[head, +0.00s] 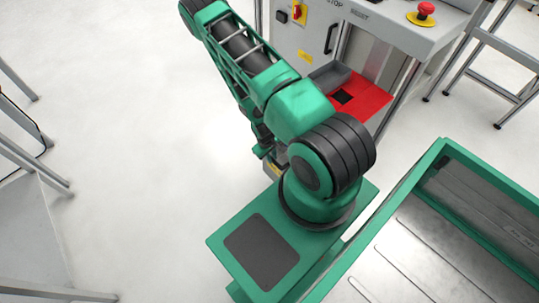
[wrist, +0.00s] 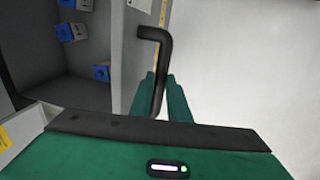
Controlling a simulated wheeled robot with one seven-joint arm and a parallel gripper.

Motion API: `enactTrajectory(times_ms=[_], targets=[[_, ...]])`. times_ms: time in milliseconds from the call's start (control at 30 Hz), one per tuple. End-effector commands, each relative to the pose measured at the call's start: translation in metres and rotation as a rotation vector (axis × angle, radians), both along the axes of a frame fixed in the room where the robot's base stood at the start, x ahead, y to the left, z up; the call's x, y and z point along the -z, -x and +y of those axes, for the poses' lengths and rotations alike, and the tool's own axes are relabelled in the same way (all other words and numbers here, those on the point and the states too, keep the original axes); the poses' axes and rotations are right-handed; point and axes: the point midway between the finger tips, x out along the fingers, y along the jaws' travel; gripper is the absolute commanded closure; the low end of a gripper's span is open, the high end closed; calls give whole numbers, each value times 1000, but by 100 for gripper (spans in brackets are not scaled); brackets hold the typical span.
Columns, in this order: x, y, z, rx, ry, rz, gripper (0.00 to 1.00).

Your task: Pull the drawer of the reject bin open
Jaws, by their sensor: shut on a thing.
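In the wrist view, my gripper (wrist: 164,84) has its two green fingers around a black bar handle (wrist: 153,37) and is shut on it. The handle stands out from a grey front panel (wrist: 140,55) with yellow and white labels. Left of the panel is an open grey compartment (wrist: 50,80) with several blue pieces in it, which looks like the inside of the reject bin's drawer standing open. How far it is open cannot be told.
A grey machine cabinet (head: 310,32) with a black door handle and a red panel (head: 368,98) stands at the top. A red stop button (head: 425,10) is on its top right. A metal frame (head: 490,60) stands at the right.

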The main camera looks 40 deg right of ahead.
Motion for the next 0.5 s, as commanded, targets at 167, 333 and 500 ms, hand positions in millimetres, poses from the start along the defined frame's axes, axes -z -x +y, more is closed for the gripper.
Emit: enactTrajectory(times_ms=[167, 333, 500], targets=[[0, 3, 1, 9, -1, 4, 100], [0, 3, 1, 9, -2, 4, 100], [0, 4, 0, 9, -2, 4, 70]])
